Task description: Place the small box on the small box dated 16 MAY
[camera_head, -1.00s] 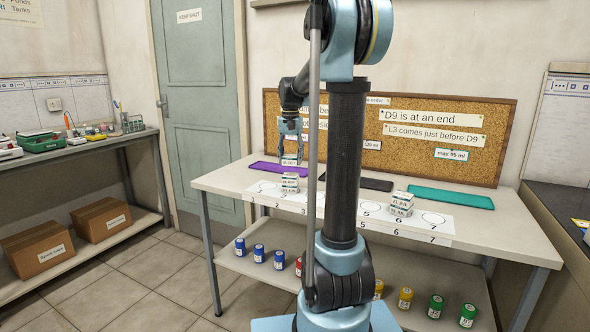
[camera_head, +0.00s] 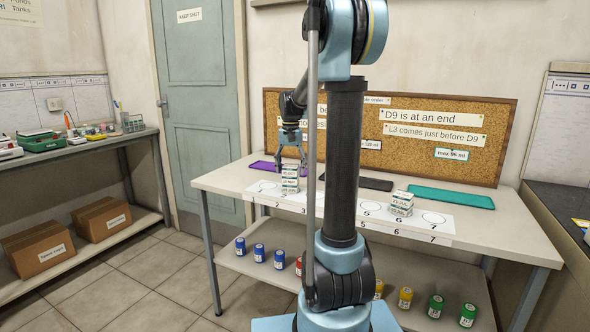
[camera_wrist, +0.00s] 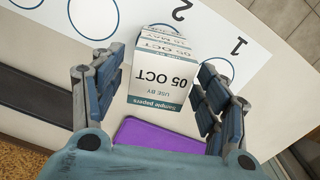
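A small white box (camera_wrist: 163,75) reading "USE BY 05 OCT" and "Sample papers" is on top of a stack, seen from above in the wrist view. In the head view, this top box (camera_head: 290,171) sits squarely over the lower boxes (camera_head: 290,184). A lower label (camera_wrist: 165,36) shows MAY in the wrist view; its day is hard to read. The stack covers much of the circle by number 2. My gripper (camera_head: 291,160) is just above the stack. Its fingers are open on either side of the top box, with a visible gap on the left in the wrist view.
Another box stack (camera_head: 400,203) stands farther right on the numbered strip (camera_head: 345,214). Purple (camera_head: 262,168), dark (camera_head: 362,183) and teal (camera_head: 451,196) mats lie behind the strip. A cork board (camera_head: 480,155) stands at the table's back. Coloured jars fill the lower shelf.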

